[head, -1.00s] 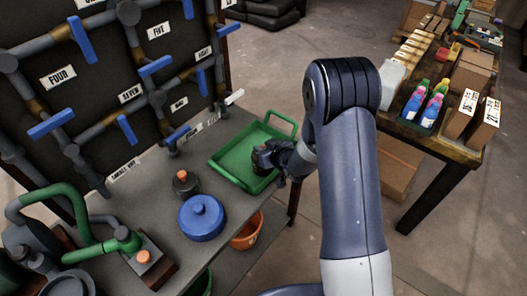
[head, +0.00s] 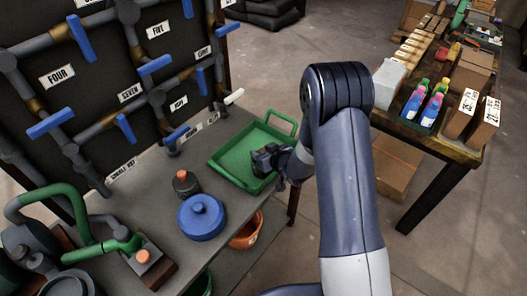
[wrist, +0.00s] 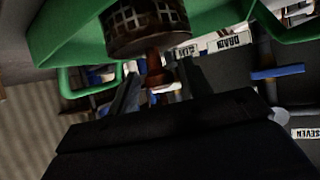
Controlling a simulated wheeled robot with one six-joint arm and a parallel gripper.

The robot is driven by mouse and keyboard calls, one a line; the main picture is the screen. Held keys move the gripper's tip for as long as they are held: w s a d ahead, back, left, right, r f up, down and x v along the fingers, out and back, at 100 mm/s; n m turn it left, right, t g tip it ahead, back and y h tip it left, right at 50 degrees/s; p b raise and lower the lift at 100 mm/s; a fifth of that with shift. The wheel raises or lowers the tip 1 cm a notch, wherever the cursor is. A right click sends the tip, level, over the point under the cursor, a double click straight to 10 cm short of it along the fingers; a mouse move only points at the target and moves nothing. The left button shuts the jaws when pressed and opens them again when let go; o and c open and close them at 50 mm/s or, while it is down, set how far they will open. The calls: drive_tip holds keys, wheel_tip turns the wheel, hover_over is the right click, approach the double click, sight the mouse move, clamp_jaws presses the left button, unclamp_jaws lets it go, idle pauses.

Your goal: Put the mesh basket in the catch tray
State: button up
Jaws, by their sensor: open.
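The green catch tray (head: 224,157) lies on the bench's far right part, and its green walls (wrist: 65,35) also show in the wrist view, which is upside down. The mesh basket (wrist: 145,25), dark brown with a grid of openings, shows against the tray in the wrist view. A reddish-brown knob on it points toward my gripper. My gripper (head: 268,160) is at the tray's right side in the head view. In the wrist view its dark fingers (wrist: 158,88) are apart, on either side of the knob. In the head view my gripper hides the basket. I cannot tell whether the basket touches the tray floor.
A blue lidded pot (head: 202,218) and a dark jar (head: 186,183) stand left of the tray. An orange bucket (head: 246,232) sits lower, beyond the bench edge. Pipes with blue valve handles (head: 155,65) rise behind. A separate table (head: 440,145) with bottles and boxes stands right.

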drive_tip(key=shift+r, duration=0.1)
drive_tip(key=shift+s+d+r, duration=0.1)
drive_tip(key=shift+r, duration=0.05)
drive_tip(key=v, duration=1.1)
drive_tip(key=shift+s+b, duration=0.3)
drive_tip(key=shift+s, duration=0.05)
drive_tip(key=shift+d+r, duration=0.1)
drive_tip(key=shift+d, duration=0.05)
